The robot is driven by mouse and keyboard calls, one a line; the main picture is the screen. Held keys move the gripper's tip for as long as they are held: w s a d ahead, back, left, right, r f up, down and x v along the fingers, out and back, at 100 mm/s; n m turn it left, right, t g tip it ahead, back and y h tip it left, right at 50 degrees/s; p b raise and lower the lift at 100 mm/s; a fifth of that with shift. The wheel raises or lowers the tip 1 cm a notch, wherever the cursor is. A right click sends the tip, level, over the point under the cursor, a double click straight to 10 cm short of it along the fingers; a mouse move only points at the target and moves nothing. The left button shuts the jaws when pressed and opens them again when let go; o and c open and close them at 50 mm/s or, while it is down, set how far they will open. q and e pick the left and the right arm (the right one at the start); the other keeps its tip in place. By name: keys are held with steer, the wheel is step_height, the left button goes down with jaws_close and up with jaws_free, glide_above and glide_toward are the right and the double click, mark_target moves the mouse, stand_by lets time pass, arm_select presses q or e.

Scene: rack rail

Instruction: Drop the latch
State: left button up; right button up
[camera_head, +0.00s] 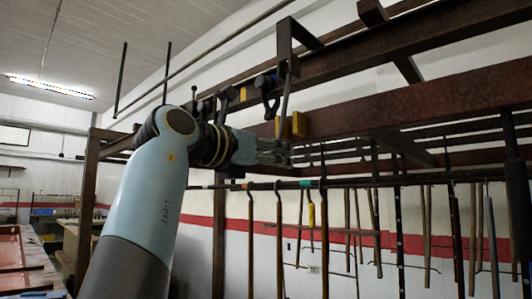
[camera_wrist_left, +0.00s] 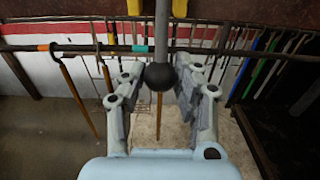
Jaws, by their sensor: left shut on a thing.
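The latch looks to be a grey rod (camera_head: 285,100) hanging from a dark bracket on the rusty frame. In the left wrist view the rod (camera_wrist_left: 161,35) ends in a black ball knob (camera_wrist_left: 160,76). My left gripper (camera_head: 281,152) is at the rod's lower end, below the rusty beam. In the wrist view its fingers (camera_wrist_left: 160,84) stand on both sides of the knob and are shut on it. My right gripper is not in view.
Yellow blocks (camera_head: 299,124) sit on the rusty beam (camera_head: 400,105) close to the gripper. A dark rail (camera_head: 400,181) with several hanging long-handled tools (camera_head: 324,240) runs below and behind it. A dark post (camera_head: 517,200) stands at the right.

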arm_select(q)
steer(key=shift+o, duration=0.3)
steer(key=shift+s+d+x, duration=0.1)
steer(key=shift+d+x, duration=0.05)
steer(key=shift+x, duration=0.65)
steer(key=shift+s+d+x, duration=0.15)
steer(key=shift+x, duration=0.65)
steer(key=shift+s+d+x, duration=0.1)
steer(key=shift+d+x, duration=0.05)
steer(key=shift+x, duration=0.65)
steer(key=shift+o, duration=0.2)
steer(key=o, duration=0.5)
steer(key=shift+w+a, duration=0.1)
steer(key=o, duration=0.4)
steer(key=shift+w+a, duration=0.25)
steer(key=shift+a, duration=0.1)
steer(key=shift+o, duration=0.2)
steer(key=shift+s+f, duration=0.1)
steer(key=shift+s, duration=0.05)
steer(key=p+v, duration=0.1)
steer(key=v, duration=0.5)
steer(key=shift+s+a+f+p, duration=0.2)
steer(key=shift+s+a+p, duration=0.05)
steer(key=shift+s+p, duration=0.15)
